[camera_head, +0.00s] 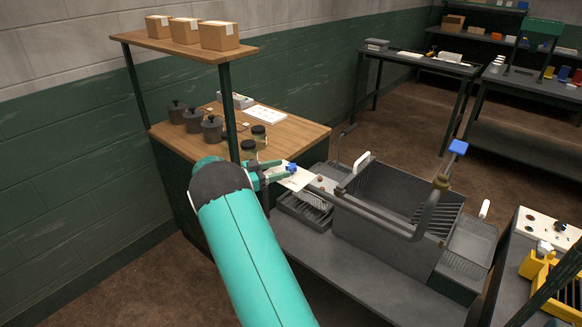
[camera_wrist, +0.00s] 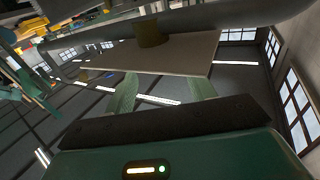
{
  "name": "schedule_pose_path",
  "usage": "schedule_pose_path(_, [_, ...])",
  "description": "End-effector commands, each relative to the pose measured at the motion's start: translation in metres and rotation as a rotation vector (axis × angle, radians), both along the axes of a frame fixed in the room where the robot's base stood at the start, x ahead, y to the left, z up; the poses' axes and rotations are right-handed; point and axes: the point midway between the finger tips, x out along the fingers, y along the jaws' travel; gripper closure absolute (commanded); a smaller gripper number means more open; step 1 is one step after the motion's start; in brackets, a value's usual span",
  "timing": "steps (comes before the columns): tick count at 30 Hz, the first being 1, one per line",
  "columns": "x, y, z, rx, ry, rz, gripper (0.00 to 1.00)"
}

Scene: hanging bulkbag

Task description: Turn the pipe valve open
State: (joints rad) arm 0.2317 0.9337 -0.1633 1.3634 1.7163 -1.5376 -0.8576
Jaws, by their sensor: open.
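A grey pipe (camera_head: 425,212) rises along the sink in the head view. A brass valve body (camera_head: 441,182) with a blue handle (camera_head: 457,148) sits at its upper end. My gripper (camera_head: 284,171) is open, well to the left of that valve, by the left end of the sink. A small blue piece (camera_head: 291,167) and a pale flat plate (camera_head: 298,181) are at its fingertips. In the wrist view a pale plate (camera_wrist: 190,55) spans beyond the open fingers (camera_wrist: 160,85), with a brass cylinder (camera_wrist: 152,35) behind it. I cannot tell whether the fingers touch the plate.
The grey sink basin (camera_head: 395,188) stands right of my gripper. A wooden bench (camera_head: 285,130) with dark pots and jars is behind it; a shelf post (camera_head: 228,113) rises close to my arm. A wire basket (camera_head: 470,249) hangs at the sink's right.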

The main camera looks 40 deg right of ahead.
Motion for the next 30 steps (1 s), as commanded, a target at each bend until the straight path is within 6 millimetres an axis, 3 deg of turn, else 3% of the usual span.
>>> schedule_pose_path(6, [0.019, 0.044, 0.000, 0.000, 0.000, 0.002, 0.45])
schedule_pose_path(12, [0.028, 0.065, 0.000, -0.002, 0.000, 0.000, 0.45])
schedule_pose_path(30, [0.029, 0.069, 0.001, -0.001, -0.001, 0.000, 0.45])
